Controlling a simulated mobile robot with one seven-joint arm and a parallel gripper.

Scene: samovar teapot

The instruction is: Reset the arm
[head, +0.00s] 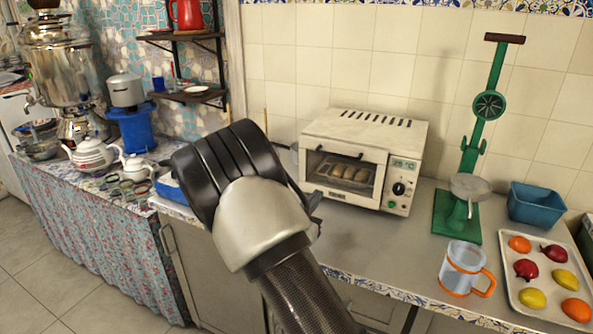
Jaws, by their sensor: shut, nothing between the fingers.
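My arm rises from the bottom centre of the head view, with a dark, ribbed wrist over the counter's front edge. My gripper (314,205) is mostly hidden behind the wrist. Only a small dark part of it shows at the wrist's right side, in front of the toaster oven (365,160). It is shut and I see nothing held in it. The fingertips are not clearly visible.
A samovar (62,70) and a white teapot (90,154) stand on the left counter. On the right are a green juicer press (480,130), a clear jug (462,266), a blue bin (535,202) and a fruit tray (520,295). Grey counter (380,240) before the oven is clear.

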